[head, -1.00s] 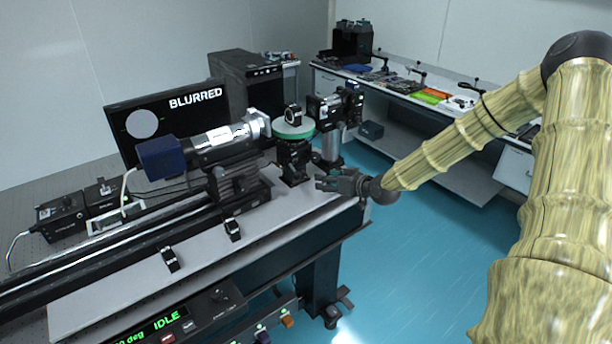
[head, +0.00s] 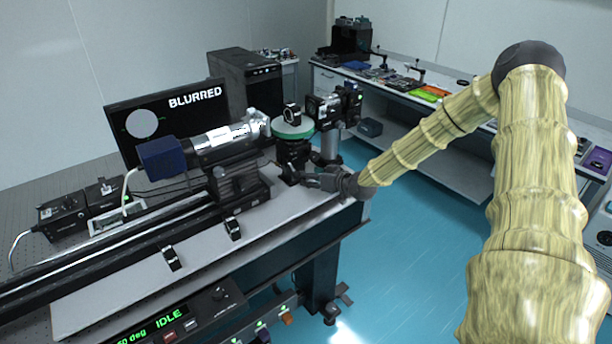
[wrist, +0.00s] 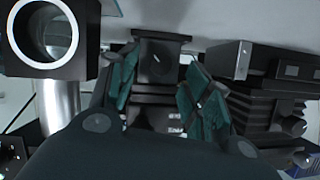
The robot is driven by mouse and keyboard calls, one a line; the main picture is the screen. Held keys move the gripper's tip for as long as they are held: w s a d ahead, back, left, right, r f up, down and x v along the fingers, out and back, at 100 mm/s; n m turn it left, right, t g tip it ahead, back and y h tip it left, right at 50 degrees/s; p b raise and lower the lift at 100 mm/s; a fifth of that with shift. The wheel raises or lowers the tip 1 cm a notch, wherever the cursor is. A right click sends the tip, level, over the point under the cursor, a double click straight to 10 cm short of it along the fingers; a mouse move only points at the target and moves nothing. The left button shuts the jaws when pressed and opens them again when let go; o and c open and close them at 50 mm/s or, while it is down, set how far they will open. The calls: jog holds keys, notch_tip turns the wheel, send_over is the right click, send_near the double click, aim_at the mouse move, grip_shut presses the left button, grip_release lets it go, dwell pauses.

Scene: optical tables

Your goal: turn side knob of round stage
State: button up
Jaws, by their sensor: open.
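The round stage (head: 293,130) has a green rim and carries a small ring-shaped mount (head: 292,114); it stands on a black post base at the right end of the optical rail. My gripper (head: 300,176) is low beside that base, on its near right side. In the wrist view my gripper's two teal-padded fingers (wrist: 160,100) are apart, with a dark block of the stage's support (wrist: 162,52) showing between and beyond them. No contact is clear. I cannot make out the side knob in either view; the fingers may hide it.
A silver and blue laser tube (head: 215,142) lies left of the stage. A black camera unit (head: 335,108) on a post stands behind it to the right. A monitor (head: 165,120) reads BLURRED. The white table strip (head: 200,250) in front is mostly clear.

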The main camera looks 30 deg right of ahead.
jog(key=shift+p+x, duration=0.45)
jog(key=shift+x, duration=1.45)
jog(key=c, duration=1)
